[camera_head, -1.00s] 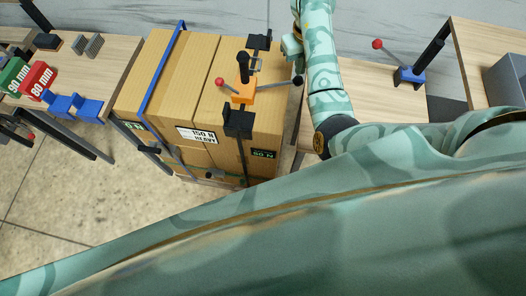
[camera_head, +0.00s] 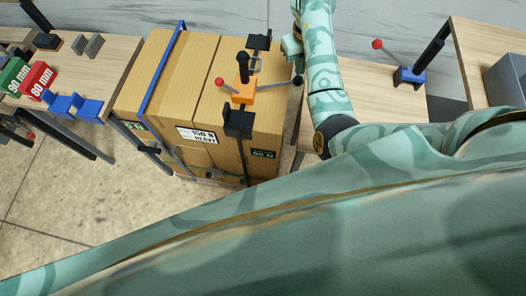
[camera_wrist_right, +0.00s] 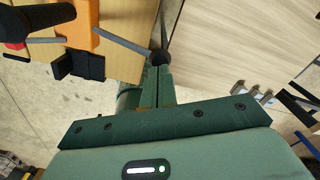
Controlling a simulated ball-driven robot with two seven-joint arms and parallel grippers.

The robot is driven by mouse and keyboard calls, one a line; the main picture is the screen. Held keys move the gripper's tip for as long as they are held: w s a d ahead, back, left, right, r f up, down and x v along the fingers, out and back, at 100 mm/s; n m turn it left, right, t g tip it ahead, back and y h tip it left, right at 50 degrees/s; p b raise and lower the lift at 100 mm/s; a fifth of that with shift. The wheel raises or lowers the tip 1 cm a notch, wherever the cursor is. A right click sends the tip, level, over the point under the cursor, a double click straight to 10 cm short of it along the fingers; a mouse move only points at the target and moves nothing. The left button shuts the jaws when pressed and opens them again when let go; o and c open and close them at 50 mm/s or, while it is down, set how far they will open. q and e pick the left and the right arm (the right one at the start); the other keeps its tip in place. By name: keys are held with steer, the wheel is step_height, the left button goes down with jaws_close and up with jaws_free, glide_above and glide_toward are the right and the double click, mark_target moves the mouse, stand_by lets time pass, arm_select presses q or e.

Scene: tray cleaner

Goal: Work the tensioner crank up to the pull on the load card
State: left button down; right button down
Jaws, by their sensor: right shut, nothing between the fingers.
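The orange tensioner (camera_head: 243,93) with a black upright post sits on top of the strapped cartons. A grey crank rod runs right from it to a black knob (camera_head: 299,81); a red knob (camera_head: 219,82) is on its left. The load card (camera_head: 197,135) on the cartons' front reads 150 N HEAVY. My right gripper (camera_head: 291,48) is above and beside the black knob. In the right wrist view its fingers (camera_wrist_right: 158,73) are shut and empty, with the black knob (camera_wrist_right: 160,57) just beyond their tips; contact cannot be told. My left gripper is not in view.
A blue strap (camera_head: 163,70) crosses the cartons. The left table (camera_head: 110,60) holds green and red 80 mm and 90 mm blocks and blue holders. The right table (camera_head: 355,100) carries a blue device (camera_head: 409,76) with a red-knobbed lever. My right arm covers the lower right.

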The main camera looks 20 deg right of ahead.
mark_target(302, 79)
steer(key=shift+f, duration=0.2)
stand_by(0.3)
steer(key=shift+f+b, duration=0.65)
steer(key=shift+f, duration=0.15)
steer(key=shift+s+d+f+b, duration=0.2)
steer(key=shift+f+b, duration=0.1)
steer(key=shift+f, duration=0.25)
steer(key=shift+d+f+b, duration=0.15)
steer(key=shift+f+b, duration=0.15)
steer(key=shift+f, duration=0.2)
steer(key=shift+s+d+f+b, duration=0.15)
steer(key=shift+f+b, duration=0.2)
steer(key=shift+f, duration=0.3)
